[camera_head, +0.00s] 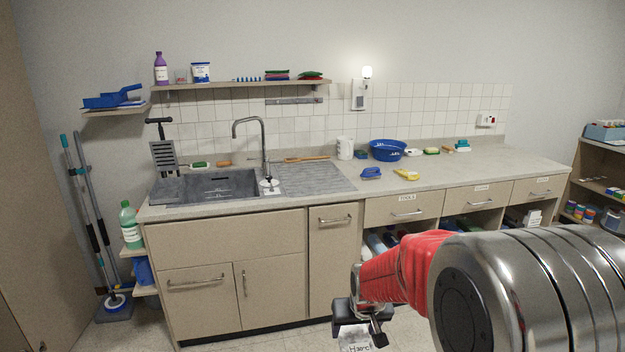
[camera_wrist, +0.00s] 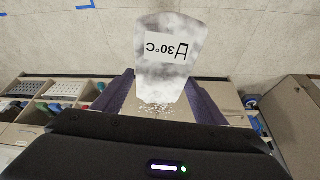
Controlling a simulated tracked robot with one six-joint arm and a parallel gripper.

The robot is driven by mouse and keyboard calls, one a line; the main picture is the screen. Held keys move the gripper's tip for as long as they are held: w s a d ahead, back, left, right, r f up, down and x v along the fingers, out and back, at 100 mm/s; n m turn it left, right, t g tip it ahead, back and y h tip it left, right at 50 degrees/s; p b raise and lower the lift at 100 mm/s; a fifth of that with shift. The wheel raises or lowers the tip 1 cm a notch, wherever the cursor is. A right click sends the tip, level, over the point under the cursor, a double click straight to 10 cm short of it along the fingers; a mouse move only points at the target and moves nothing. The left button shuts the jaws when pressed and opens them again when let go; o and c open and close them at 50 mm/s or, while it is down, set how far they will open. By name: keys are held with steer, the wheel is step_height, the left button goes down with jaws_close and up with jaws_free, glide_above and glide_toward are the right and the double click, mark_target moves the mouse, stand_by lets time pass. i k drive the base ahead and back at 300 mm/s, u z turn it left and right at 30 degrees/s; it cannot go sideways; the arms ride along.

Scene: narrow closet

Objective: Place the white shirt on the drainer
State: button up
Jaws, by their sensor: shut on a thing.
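The white shirt (camera_wrist: 170,65) is a pale cloth with a label reading "30°C". My gripper (camera_wrist: 160,98) is shut on its gathered end, between the two dark fingers. In the head view my gripper (camera_head: 358,318) is low, in front of the counter. Only a small part of the shirt (camera_head: 355,344) shows below it, at the bottom edge. The drainer (camera_head: 308,178) is the grey ridged board to the right of the sink, up and left of my gripper in the picture. Its middle is bare.
The dark sink (camera_head: 210,186) with a tall faucet (camera_head: 264,150) adjoins the drainer. A wooden-handled brush (camera_head: 305,159) lies behind the drainer. A white jug (camera_head: 345,148), blue basin (camera_head: 388,150) and blue brush (camera_head: 371,173) stand to the right. A shelf (camera_head: 240,85) hangs above.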

mark_target(318, 181)
steer(key=z, duration=0.35)
steer(key=i, duration=1.65)
steer(key=u, duration=0.65)
steer(key=i, duration=0.4)
steer(key=u, duration=0.45)
steer(key=k, duration=0.9)
steer(key=u, duration=0.05)
